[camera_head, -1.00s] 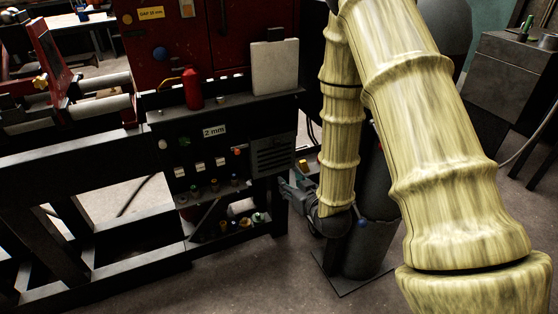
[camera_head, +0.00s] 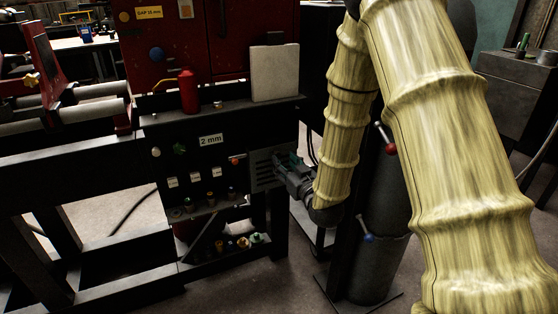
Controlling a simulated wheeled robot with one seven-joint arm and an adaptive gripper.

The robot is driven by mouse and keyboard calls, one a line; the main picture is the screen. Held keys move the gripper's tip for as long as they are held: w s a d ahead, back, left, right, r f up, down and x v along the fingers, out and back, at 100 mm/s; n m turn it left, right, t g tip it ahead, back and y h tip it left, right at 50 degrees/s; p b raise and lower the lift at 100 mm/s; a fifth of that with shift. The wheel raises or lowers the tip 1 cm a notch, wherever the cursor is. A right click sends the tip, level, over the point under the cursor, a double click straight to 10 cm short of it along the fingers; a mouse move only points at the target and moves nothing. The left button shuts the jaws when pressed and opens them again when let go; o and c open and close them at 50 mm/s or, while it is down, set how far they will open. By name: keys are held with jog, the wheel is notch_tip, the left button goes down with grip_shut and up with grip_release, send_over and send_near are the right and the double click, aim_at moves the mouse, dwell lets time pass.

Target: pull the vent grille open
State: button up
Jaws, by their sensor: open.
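The vent grille (camera_head: 263,172) is a dark slatted panel at the right end of the black machine front, right of the row of switches. Its left part shows and looks flush with the panel. Its right part is hidden behind my gripper (camera_head: 281,164). My gripper is open and comes in from the right, its fingertips in front of the grille's right side. I cannot tell whether the fingers touch the grille.
A red bottle (camera_head: 189,91) and a pale board (camera_head: 274,73) stand on the ledge above. A lower shelf (camera_head: 222,258) holds several small coloured parts. A dark cylinder (camera_head: 377,262) with red and blue knobs stands right of the machine.

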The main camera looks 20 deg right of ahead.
aim_at(278, 155)
jog(key=shift+w+a+b, duration=0.15)
jog(key=shift+w+b, duration=0.5)
jog(key=shift+w, duration=1.95)
grip_shut()
